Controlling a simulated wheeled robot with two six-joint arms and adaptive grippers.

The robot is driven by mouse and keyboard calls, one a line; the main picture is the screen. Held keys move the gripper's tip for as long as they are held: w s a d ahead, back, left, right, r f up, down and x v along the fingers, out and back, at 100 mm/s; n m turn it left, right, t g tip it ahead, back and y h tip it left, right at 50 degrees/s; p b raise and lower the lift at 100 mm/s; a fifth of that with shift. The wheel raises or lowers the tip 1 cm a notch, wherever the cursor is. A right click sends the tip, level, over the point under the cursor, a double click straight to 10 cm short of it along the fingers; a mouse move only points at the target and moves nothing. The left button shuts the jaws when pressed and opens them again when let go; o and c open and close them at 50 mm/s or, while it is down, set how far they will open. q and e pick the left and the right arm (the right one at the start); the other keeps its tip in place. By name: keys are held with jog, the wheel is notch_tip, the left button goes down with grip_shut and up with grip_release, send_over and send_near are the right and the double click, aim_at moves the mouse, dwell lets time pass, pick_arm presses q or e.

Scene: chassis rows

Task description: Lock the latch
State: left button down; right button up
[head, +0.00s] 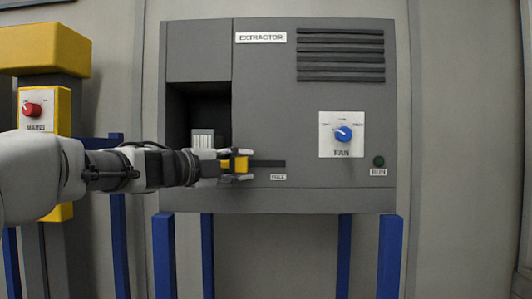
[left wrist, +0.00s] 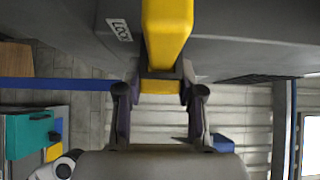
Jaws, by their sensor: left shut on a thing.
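My left gripper (head: 236,165) comes in from the left and is shut on the handle, one finger above and one below in the head view. In the left wrist view the handle (left wrist: 167,35) runs between the two fingers (left wrist: 160,100). My right gripper is not in view.
An open recess (head: 198,100) with a pale ribbed block (head: 203,138) is left of the handle. A blue FAN knob (head: 343,133) and a dark green RUN lamp (head: 379,161) are on the right. A yellow MAINS box (head: 45,108) with a red knob stands far left. Blue legs (head: 388,255) support the cabinet.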

aim_at(230, 165)
pick_arm(q)
jog(key=a, duration=0.2)
jog(key=shift+a+r, duration=0.1)
jog(key=shift+a, duration=0.3)
jog(key=shift+d, duration=0.15)
jog(key=c, duration=0.7)
grip_release()
jog(key=shift+w+a, duration=0.1)
jog(key=shift+a, duration=0.15)
